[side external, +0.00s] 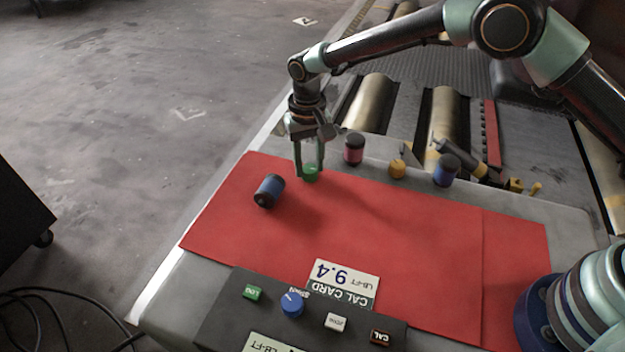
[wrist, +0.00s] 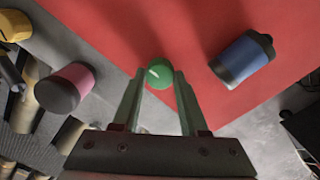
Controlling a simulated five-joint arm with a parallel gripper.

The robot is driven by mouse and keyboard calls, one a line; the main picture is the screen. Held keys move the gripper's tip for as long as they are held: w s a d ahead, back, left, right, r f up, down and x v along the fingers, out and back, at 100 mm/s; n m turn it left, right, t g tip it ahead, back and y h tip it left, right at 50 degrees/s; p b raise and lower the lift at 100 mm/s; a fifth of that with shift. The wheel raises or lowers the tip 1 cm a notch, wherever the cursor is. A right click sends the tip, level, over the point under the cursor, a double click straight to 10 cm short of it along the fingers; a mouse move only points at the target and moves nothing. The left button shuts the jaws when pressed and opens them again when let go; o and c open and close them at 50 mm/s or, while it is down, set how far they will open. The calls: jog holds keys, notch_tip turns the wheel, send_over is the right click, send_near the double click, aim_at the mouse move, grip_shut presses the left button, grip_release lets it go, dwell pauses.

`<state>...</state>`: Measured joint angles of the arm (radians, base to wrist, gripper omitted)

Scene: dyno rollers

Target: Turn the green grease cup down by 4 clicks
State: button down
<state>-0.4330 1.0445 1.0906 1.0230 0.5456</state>
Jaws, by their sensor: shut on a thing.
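The green grease cup (side external: 311,173) sits at the far edge of the red mat (side external: 380,240). It is round, with a small white mark on top that shows in the wrist view (wrist: 159,72). My gripper (side external: 310,172) points down over it with its two green fingers on either side. In the wrist view the fingertips (wrist: 158,76) close on the cup's sides. The lower part of the cup is hidden by the fingers and by its own top.
A blue cylinder (side external: 269,190) lies on the mat to the left. A pink cylinder (side external: 353,149), a yellow cap (side external: 397,169) and a blue cylinder (side external: 446,170) stand along the far edge. A control box (side external: 225,315) with a blue knob (side external: 292,303) and a cal card (side external: 343,284) are nearer.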

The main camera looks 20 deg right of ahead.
aim_at(308, 168)
jog(key=shift+s+a, duration=0.15)
jog(key=shift+c, duration=2.2)
grip_release()
jog(key=shift+r, duration=0.1)
jog(key=shift+r, duration=0.35)
notch_tip(308, 168, up, 11)
jog(key=shift+r, duration=0.1)
